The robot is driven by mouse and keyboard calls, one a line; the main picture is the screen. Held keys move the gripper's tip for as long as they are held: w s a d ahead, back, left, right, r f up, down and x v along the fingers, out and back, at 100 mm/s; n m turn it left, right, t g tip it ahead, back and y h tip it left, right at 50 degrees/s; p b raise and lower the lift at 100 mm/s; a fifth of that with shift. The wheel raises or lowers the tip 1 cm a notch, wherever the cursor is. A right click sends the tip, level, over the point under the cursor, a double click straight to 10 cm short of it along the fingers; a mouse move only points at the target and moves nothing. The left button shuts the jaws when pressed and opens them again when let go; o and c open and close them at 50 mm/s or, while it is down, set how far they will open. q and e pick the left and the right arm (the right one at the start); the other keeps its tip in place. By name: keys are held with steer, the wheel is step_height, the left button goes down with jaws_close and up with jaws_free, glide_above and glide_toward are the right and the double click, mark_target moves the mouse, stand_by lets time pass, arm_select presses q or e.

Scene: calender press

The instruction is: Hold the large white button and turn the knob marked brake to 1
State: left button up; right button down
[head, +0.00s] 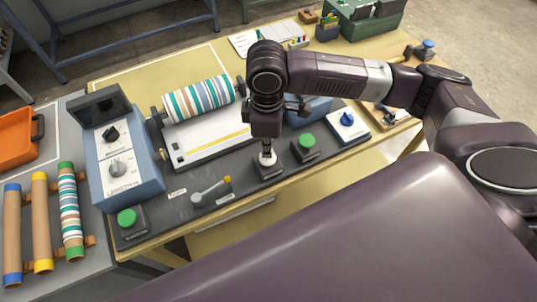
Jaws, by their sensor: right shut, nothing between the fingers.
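The white button (267,159) sits on a small dark box at the front edge of the press bench. My right gripper (267,147) points down right over it with its fingers closed and empty. The fingertips appear to meet the button top; I cannot tell if it is pressed in. A blue knob (347,119) stands on a white-topped box to the right. A blue control box at left carries a black knob (111,134) and a grey knob (117,168). My left gripper is not in view.
Green buttons stand at the front left (127,217) and right of the white button (306,141). A lever with an orange tip (211,191) lies between. A striped roller (199,98) is behind. Fabric rolls (69,210) and an orange tray (14,138) are at left.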

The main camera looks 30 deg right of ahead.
steer(key=shift+f, duration=1.1)
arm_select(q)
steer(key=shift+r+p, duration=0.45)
arm_select(e)
steer(key=shift+s+f, duration=0.1)
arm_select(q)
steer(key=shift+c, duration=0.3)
arm_select(e)
steer(key=shift+s+f, duration=0.1)
stand_by(0.5)
